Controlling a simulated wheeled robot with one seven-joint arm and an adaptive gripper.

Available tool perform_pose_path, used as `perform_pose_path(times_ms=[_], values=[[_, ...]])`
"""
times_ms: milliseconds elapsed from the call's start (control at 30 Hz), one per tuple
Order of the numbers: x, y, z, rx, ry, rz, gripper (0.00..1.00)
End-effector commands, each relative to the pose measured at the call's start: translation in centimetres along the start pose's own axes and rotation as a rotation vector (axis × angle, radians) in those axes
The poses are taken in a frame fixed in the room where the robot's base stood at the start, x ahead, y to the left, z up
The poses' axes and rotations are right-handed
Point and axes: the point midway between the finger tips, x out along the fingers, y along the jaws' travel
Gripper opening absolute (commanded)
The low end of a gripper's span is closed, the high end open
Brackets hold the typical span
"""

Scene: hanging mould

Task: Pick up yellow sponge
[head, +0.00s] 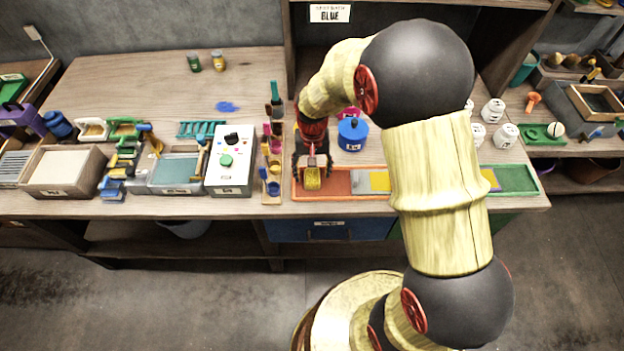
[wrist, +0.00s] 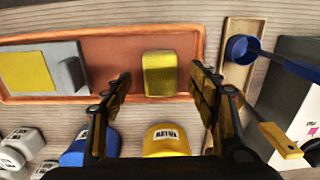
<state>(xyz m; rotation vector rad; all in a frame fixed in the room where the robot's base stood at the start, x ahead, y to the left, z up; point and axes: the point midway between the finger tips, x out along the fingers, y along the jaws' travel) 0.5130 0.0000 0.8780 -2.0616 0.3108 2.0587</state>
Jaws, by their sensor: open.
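The yellow sponge (wrist: 160,74) rests on an orange-brown tray (wrist: 125,50) in the wrist view. It lies between and just beyond the fingers of my gripper (wrist: 160,92), which are spread apart on both sides of it and do not appear to touch it. In the head view the sponge (head: 313,178) shows at the left end of the tray (head: 338,183), directly below my gripper (head: 312,168). The upper part of the sponge is hidden by the gripper there.
A grey block with a yellow face (wrist: 40,70) lies in the same tray. A narrow wooden rack with a blue cup (wrist: 243,48) stands close on the right. A yellow labelled pot (wrist: 166,140) and a blue pot (head: 352,134) are near the gripper.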

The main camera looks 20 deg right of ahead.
Motion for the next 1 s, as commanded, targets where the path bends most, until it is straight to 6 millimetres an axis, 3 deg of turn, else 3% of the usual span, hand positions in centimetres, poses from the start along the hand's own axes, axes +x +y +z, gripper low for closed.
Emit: perform_pose_path(times_ms=[100,267,500,1000], values=[[2.3,0.0,-0.1,0.0,-0.003,0.001,0.59],[3.8,0.0,-0.1,0.0,-0.002,0.001,0.59],[3.8,0.0,-0.2,0.0,0.0,0.0,0.58],[3.8,0.0,-0.1,0.0,-0.001,0.0,0.3]])
